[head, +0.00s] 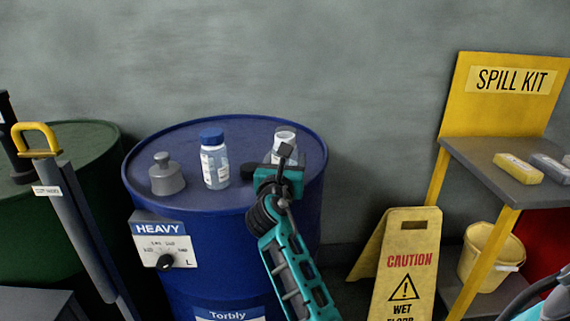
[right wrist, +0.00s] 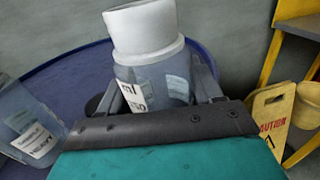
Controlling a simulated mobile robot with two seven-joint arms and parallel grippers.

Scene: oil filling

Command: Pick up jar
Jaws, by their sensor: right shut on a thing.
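A clear jar with a white lid (head: 285,138) stands upright at the right of the blue drum's top. It also shows in the right wrist view (right wrist: 150,75), with a printed label on its side. My right gripper (head: 278,168) is shut on this jar, its fingers on either side of the body below the lid. The gripper hides the jar's lower part in the head view, so I cannot tell whether its base touches the drum. My left gripper is not in view.
A blue-capped clear bottle (head: 214,160) and a grey weight-shaped object (head: 166,175) stand to the left on the blue drum (head: 225,128). A yellow caution sign (head: 408,262) and the spill kit shelf (head: 490,160) are at the right. A green drum (head: 85,140) is at the left.

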